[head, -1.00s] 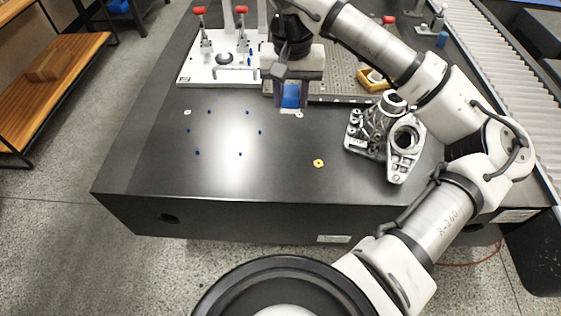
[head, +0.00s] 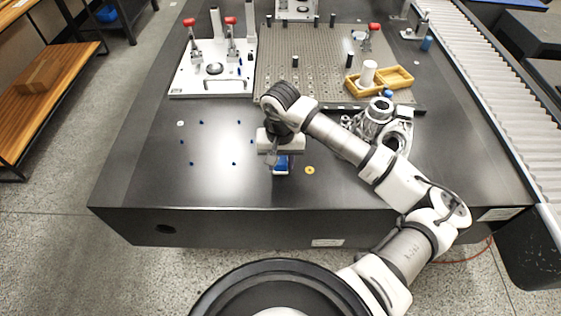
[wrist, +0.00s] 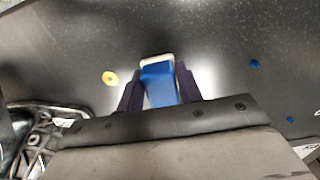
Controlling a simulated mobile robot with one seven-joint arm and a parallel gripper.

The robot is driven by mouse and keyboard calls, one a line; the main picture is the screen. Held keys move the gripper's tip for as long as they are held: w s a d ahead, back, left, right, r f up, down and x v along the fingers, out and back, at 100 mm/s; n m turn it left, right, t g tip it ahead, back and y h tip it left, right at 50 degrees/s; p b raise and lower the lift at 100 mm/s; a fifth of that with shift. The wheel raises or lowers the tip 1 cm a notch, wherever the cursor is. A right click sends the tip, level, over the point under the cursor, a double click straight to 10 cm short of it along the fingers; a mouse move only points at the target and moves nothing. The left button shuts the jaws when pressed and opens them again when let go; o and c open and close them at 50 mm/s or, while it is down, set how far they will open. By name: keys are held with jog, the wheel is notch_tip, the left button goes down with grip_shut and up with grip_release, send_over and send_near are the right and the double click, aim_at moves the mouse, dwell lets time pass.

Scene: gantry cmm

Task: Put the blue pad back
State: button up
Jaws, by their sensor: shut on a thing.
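The blue pad (head: 281,163) is held between the fingers of my gripper (head: 280,160), over the front middle of the black table (head: 230,190). In the wrist view my gripper (wrist: 160,88) is shut on the blue pad (wrist: 158,84), one dark finger on each side. A pale edge shows along the pad's far end. I cannot tell whether the pad touches the table. A small yellow disc (head: 310,170) lies just right of the gripper; it also shows in the wrist view (wrist: 110,78).
Several small blue dots (head: 238,121) mark the table to the left. A metal casting (head: 378,122) stands to the right, partly behind my arm. Behind are a white fixture plate (head: 190,80), a perforated plate (head: 300,65) and a yellow tray (head: 396,77). The front left table is clear.

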jog(key=shift+f, duration=0.6)
jog(key=shift+f, duration=0.15)
jog(key=o, duration=1)
jog(key=shift+c, duration=0.2)
